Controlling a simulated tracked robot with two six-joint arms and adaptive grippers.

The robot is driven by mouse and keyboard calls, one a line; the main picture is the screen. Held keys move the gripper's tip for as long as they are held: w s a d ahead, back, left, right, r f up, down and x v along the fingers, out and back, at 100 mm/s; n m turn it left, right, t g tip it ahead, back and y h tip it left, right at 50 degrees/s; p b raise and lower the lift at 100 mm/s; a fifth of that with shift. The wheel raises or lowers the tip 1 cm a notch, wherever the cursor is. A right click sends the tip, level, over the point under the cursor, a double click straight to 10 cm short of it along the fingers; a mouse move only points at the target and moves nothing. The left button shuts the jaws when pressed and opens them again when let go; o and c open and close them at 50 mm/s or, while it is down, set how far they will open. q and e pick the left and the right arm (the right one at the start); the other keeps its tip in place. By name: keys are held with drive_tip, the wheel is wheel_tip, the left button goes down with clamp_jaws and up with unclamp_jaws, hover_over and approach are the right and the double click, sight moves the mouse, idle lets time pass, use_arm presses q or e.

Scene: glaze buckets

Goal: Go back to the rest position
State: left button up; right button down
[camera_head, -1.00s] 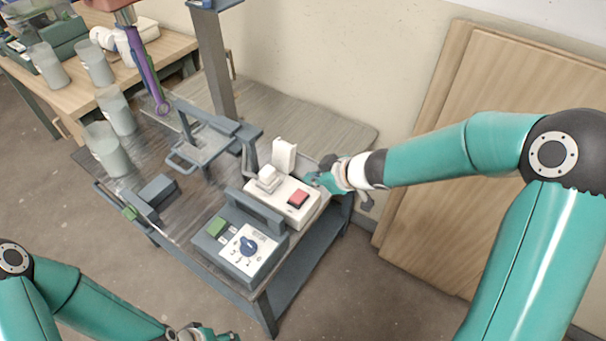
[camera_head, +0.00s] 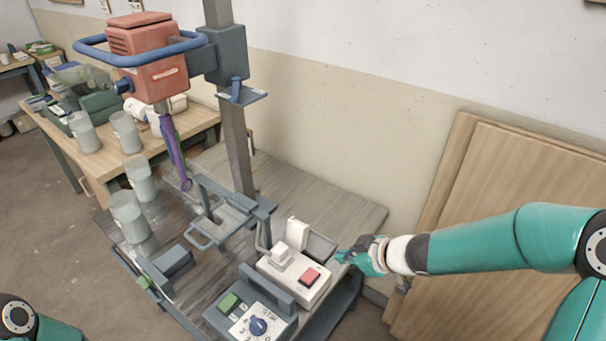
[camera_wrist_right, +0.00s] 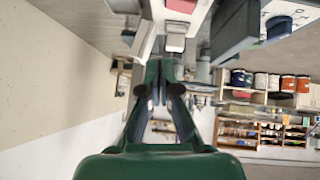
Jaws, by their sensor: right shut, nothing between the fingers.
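My right gripper (camera_head: 350,257) is shut and empty. It is just right of the white switch box (camera_head: 300,279) with the red button (camera_head: 309,276), at the right edge of the work stand. In the right wrist view the closed fingers (camera_wrist_right: 162,72) point up the picture, with part of the white box (camera_wrist_right: 176,20) near their tips. I cannot tell whether they touch it. Only a piece of my left arm shows at the bottom left of the head view; its gripper is out of the picture.
A grey control box (camera_head: 250,316) with a dial and green button stands at the front. A red mixer head (camera_head: 150,58) with a blue ring hangs on a column (camera_head: 236,150). Several clear containers (camera_head: 128,216) stand at left. Wooden boards (camera_head: 500,170) lean on the wall at right.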

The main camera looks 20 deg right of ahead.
drive_tip(key=s+a+f+m+g+y, duration=0.1)
drive_tip(key=s+a+f+m+g, duration=0.1)
drive_tip(key=s+a+f, duration=0.45)
drive_tip(key=s+a+f+m+g, duration=0.2)
drive_tip(key=s+a+f+g, duration=0.1)
drive_tip(key=f, duration=0.7)
drive_tip(key=s+f+m+g+h, duration=0.1)
drive_tip(key=s+f+m+g, duration=0.1)
drive_tip(key=s+f+m, duration=0.4)
drive_tip(key=shift+s+f+m, duration=0.4)
drive_tip(key=shift+s+f, duration=0.35)
drive_tip(key=shift+s, duration=1.95)
